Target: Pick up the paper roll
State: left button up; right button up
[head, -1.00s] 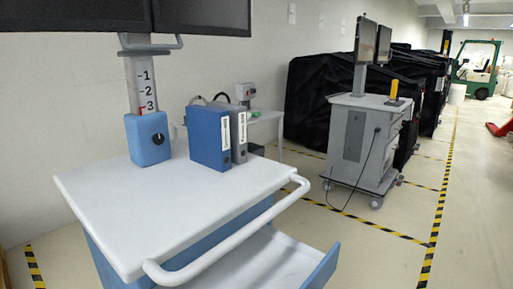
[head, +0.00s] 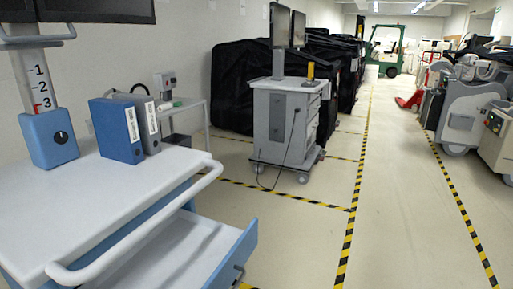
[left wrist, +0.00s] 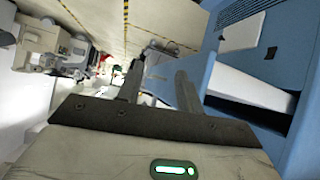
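I cannot make out a paper roll in any view. The blue and white cart (head: 120,185) stands at the left in the head view, with its drawer (head: 185,255) pulled out; the visible part of the drawer floor is bare. Neither gripper shows in the head view. In the left wrist view my left gripper (left wrist: 158,88) has its two dark fingers apart, with nothing seen held between them. The blue cart side (left wrist: 295,50) and a blue panel beyond the fingers are close by.
Blue and grey binders (head: 118,130) stand on the cart top. A grey cart with monitors (head: 283,120) stands mid-room before black-covered carts (head: 240,85). A small side table (head: 190,110) is behind. Grey machines (head: 465,105) stand at right; the taped floor aisle (head: 395,200) is clear.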

aim_at(168, 106)
jog(key=z, duration=0.85)
jog(key=i, duration=2.35)
jog(key=u, duration=0.5)
jog(key=i, duration=1.3)
jog(key=u, duration=1.7)
jog(key=i, duration=0.85)
jog(key=z, duration=0.55)
jog(key=i, duration=1.25)
jog(key=u, duration=0.85)
jog(key=i, duration=0.9)
jog(key=u, duration=0.9)
